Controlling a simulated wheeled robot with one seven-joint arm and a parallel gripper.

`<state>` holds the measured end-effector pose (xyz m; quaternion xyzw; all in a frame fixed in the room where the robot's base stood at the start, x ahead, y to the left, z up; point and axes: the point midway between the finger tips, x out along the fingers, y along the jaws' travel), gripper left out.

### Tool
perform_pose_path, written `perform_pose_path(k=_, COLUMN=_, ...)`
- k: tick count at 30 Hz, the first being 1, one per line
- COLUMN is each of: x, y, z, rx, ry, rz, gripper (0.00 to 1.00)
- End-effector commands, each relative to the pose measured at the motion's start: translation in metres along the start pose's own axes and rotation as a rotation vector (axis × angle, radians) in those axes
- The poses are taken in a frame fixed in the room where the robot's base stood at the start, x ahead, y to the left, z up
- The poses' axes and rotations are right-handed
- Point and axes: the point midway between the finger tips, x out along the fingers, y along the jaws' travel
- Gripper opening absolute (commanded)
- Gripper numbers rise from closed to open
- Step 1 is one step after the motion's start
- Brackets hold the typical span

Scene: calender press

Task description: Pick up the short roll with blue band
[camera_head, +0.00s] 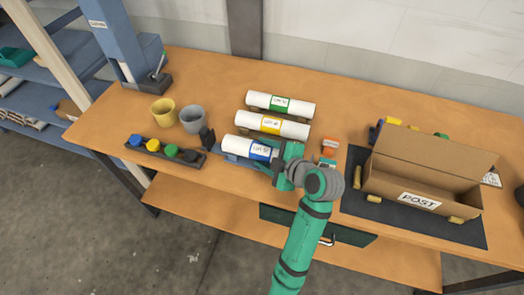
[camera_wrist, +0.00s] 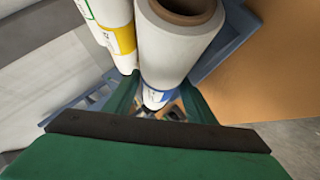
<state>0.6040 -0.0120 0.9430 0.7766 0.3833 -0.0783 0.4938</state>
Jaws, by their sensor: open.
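The white roll with a blue band (camera_head: 240,146) lies nearest the table's front edge, on a blue-grey rack. My gripper (camera_head: 279,163) is at its right end and hides that end, so its full length cannot be told there. In the wrist view the roll (camera_wrist: 180,48) shows its brown hollow core and its blue-banded label. My gripper (camera_wrist: 160,103) is open, with one green finger on each side of the roll. I cannot tell whether the fingers touch it.
A yellow-banded roll (camera_head: 292,128) and a green-banded roll (camera_head: 299,107) lie behind it. A dark tray (camera_head: 180,157) with coloured caps and two cups, yellow (camera_head: 163,111) and grey (camera_head: 193,119), stand left. An open cardboard box (camera_head: 390,187) stands right on a dark mat (camera_head: 352,203).

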Motion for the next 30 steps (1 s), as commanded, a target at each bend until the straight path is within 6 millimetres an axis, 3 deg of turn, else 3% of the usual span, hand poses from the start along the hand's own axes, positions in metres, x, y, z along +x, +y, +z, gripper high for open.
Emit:
perform_pose_path(k=1, x=0.0, y=0.0, z=0.0, rx=0.0, ry=0.0, rz=0.0, gripper=0.45)
perform_pose_path(k=5, x=0.0, y=0.0, z=0.0, rx=0.0, ry=0.0, rz=0.0, gripper=0.16)
perform_pose_path(k=20, x=-0.005, y=0.008, z=-0.006, rx=-0.004, ry=0.002, rz=0.002, gripper=0.16)
perform_pose_path(k=30, x=-0.025, y=0.03, z=-0.032, rx=-0.011, ry=0.009, rz=-0.001, gripper=0.16)
